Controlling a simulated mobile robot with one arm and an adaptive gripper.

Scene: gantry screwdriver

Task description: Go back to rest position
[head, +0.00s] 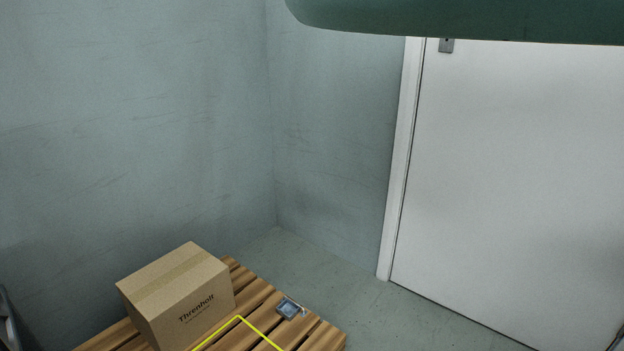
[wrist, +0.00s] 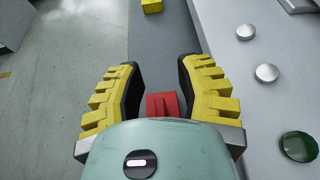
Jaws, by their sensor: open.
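My gripper (wrist: 156,92) shows in the wrist view with its two yellow, ribbed fingers spread apart. A red block (wrist: 163,105) shows in the gap between the fingers, partly hidden by the pale green gripper body. I cannot tell how far below the fingertips it lies, and no finger is seen touching it. My gripper is not in the head view. A dark green part hangs across the top right of the head view.
In the head view, a cardboard box (head: 178,295) and a small grey device (head: 288,308) sit on a wooden pallet (head: 327,338). A white door (head: 510,190) stands right.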

